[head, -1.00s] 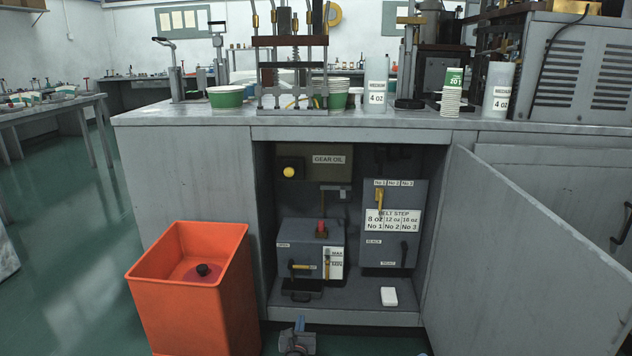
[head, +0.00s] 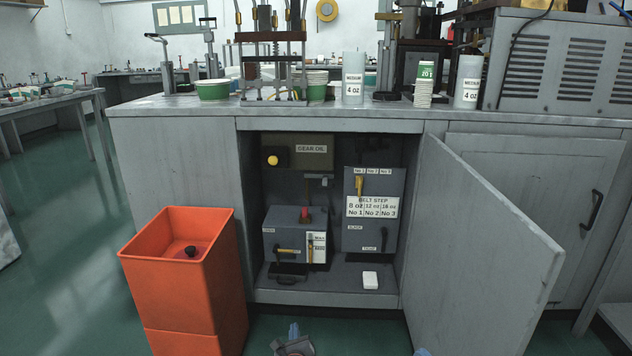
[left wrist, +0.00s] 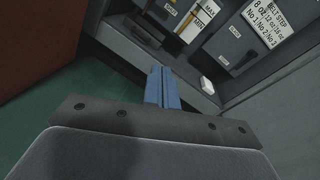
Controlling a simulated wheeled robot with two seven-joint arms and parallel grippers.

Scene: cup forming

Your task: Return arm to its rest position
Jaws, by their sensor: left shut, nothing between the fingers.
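My left gripper (head: 294,330) shows at the bottom of the head view, low over the floor in front of the open cabinet. Its blue fingers also show in the left wrist view (left wrist: 162,88), together and with nothing between them. They point toward the cabinet's lower shelf (head: 335,285) and appear apart from it. A small blue tip, likely my right gripper (head: 422,352), shows at the bottom edge of the head view. Almost all of it is cut off, so its jaws cannot be judged.
An orange bin (head: 180,290) stands left of the cabinet. The grey cabinet door (head: 480,250) stands open on the right. Inside are a belt-step panel (head: 373,235), a grey box with levers (head: 285,232) and a white block (head: 370,280). Green floor (head: 70,260) is clear at left.

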